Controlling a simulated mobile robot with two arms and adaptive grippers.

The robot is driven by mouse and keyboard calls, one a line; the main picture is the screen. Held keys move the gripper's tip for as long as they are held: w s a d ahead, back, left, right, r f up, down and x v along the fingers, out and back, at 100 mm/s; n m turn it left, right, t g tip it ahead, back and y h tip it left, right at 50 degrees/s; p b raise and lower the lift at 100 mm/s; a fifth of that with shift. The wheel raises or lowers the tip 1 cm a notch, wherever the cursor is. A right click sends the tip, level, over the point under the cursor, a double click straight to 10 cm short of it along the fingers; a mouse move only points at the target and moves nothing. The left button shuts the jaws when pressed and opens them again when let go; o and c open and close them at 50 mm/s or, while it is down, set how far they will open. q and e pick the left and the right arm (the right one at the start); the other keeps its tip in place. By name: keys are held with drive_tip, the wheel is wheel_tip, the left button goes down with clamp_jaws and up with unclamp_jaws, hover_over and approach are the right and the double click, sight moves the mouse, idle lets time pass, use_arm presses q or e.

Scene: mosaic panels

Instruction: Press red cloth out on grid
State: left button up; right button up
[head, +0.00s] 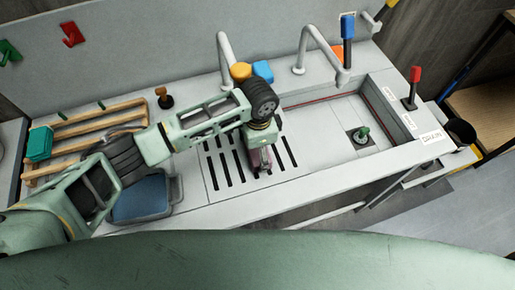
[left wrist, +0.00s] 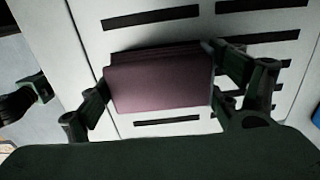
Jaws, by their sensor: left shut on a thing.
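The red cloth shows as a folded dull pink-red pad (left wrist: 160,84) between the two fingers of my left gripper (left wrist: 158,92) in the left wrist view. My left gripper (head: 258,163) is shut on it, fingers on opposite sides. In the head view the cloth (head: 265,156) is mostly hidden by the gripper. The grid (head: 214,160) is a pale panel with dark slots on the counter; it also shows in the left wrist view (left wrist: 150,38). The cloth is over the slots; I cannot tell if it presses on them.
A sink basin (head: 325,122) with a green plug-like knob (head: 361,134) lies right of the grid. Two grey taps (head: 225,55) rise behind. A wooden rack (head: 95,122) and a blue tub (head: 142,197) stand left. Orange and blue objects (head: 262,71) sit behind my arm.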

use_arm(q)
wheel_tip(320, 180, up, 3)
drive_tip(key=shift+f+p, duration=0.2)
drive_tip(key=shift+p, duration=0.8)
drive_tip(key=shift+w+r+p, duration=0.1)
drive_tip(key=shift+r+p, duration=0.6)
drive_tip(key=shift+r, duration=0.3)
